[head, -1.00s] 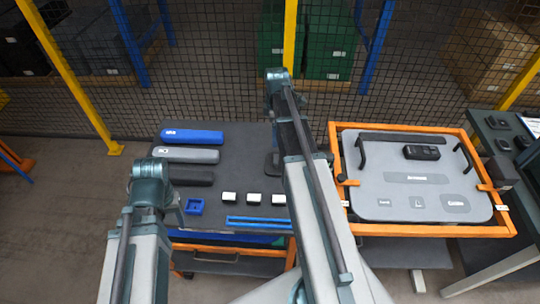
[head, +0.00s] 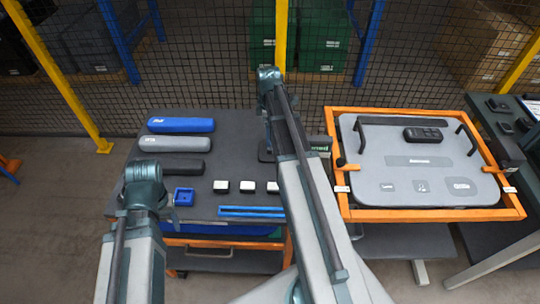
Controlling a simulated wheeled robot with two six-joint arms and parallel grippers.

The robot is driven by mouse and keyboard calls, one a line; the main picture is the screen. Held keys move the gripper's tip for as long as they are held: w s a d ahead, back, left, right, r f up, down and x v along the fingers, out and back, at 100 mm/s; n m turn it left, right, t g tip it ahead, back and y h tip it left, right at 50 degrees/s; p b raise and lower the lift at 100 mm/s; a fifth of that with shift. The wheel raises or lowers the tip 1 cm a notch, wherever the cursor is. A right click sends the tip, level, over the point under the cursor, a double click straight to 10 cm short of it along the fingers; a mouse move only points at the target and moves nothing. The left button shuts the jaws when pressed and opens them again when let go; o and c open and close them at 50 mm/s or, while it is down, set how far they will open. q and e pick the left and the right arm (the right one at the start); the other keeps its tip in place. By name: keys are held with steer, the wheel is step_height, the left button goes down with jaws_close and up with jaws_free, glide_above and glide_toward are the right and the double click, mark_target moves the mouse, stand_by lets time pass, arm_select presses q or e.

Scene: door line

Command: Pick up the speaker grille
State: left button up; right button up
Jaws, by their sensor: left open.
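I cannot pick out the speaker grille with certainty. A dark part (head: 265,154), mostly hidden behind my right arm, lies near the right edge of the dark table (head: 235,123); I cannot tell what it is. My left gripper (head: 171,213) is at the table's front left, below the blue square tray (head: 184,196), mostly hidden by its own arm. It is open, and I see nothing held in it. My right arm crosses the middle of the view; its gripper does not show.
Long blue (head: 181,125), grey (head: 175,144) and black (head: 179,167) pieces lie on the table. Several small white-topped blocks (head: 220,187) and a blue rail (head: 252,211) lie in front. A grey door panel (head: 420,160) rests in an orange frame (head: 430,215). A mesh fence (head: 215,82) stands behind.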

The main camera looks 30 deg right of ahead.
steer(key=shift+f, duration=0.25)
steer(key=f+b, duration=0.5)
steer(key=shift+s, duration=0.35)
steer(key=c, duration=1.4)
steer(key=shift+r, duration=0.15)
step_height(320, 180, up, 10)
steer(key=p, duration=1)
